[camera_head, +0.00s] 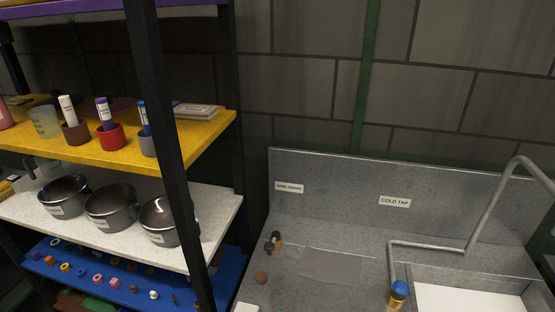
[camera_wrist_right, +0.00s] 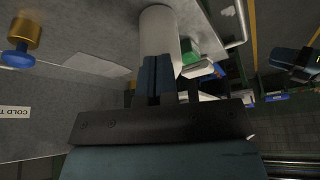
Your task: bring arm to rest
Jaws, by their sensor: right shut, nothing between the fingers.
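My right gripper (camera_wrist_right: 156,80) shows in the right wrist view, with its two blue-grey fingers together and nothing between them. Behind the fingertips in that picture is a pale cylinder (camera_wrist_right: 158,30); I cannot tell if they touch it. Neither gripper shows in the head view. My left gripper cannot be made out in either view.
A grey sink counter (camera_head: 290,255) fills the right of the head view, with a bent pipe (camera_head: 430,247) and a blue-topped brass tap (camera_head: 398,292). At left, a shelf unit holds several cups on a yellow shelf (camera_head: 200,135) and dark pots (camera_head: 112,207) below.

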